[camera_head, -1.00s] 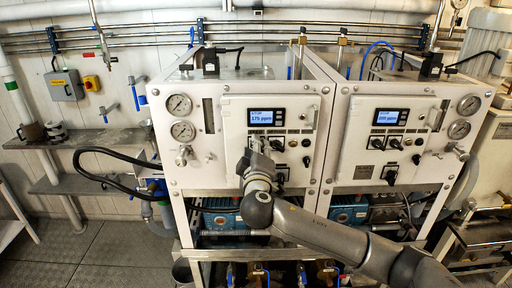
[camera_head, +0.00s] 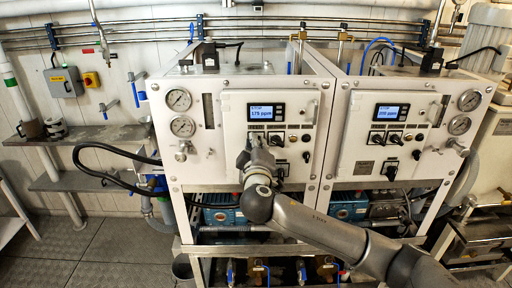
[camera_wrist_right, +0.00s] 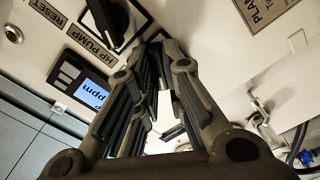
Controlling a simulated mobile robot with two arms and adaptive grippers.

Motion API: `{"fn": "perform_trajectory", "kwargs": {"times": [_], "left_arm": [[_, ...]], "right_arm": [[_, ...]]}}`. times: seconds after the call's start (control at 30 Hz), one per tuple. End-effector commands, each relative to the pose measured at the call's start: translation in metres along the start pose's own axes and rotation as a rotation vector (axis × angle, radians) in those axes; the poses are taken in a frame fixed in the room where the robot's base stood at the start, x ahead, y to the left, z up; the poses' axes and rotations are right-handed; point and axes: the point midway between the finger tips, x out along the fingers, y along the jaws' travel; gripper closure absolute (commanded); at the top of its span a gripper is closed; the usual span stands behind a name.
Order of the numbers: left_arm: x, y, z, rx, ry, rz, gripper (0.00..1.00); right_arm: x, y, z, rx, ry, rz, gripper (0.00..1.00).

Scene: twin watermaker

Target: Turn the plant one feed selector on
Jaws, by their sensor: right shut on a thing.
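Plant one appears to be the left white cabinet, whose front panel (camera_head: 233,160) carries a lit display (camera_head: 267,112). My right gripper (camera_head: 257,145) is against this panel, just below the display, and its fingers are shut on a selector knob. The fingers hide most of that knob, so I cannot tell which way it points. In the right wrist view the gripper fingers (camera_wrist_right: 152,85) close in front of the panel. A black switch (camera_wrist_right: 118,22) beside the HP PUMP label is next to them. The left gripper is not in view.
The right cabinet's panel (camera_head: 357,160) has a similar display (camera_head: 391,115) and knobs. Gauges (camera_head: 179,100) and a valve (camera_head: 183,150) stick out left of my gripper. A black hose (camera_head: 95,175) loops at the left. The floor (camera_head: 75,255) at lower left is clear.

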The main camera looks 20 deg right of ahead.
Motion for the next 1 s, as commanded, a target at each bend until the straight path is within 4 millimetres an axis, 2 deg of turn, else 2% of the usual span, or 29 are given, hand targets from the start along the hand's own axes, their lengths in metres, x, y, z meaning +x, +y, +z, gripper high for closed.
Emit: {"fn": "perform_trajectory", "kwargs": {"times": [0.27,0.6,1.0], "left_arm": [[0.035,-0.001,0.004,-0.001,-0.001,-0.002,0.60],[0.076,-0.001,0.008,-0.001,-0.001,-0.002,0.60],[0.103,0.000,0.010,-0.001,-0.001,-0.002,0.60]], "right_arm": [[0.000,-0.006,0.004,0.176,-0.002,0.001,1.00],[0.000,-0.004,0.004,0.495,-0.001,0.001,1.00],[0.000,-0.001,0.002,0.831,-0.001,0.001,1.00]]}}
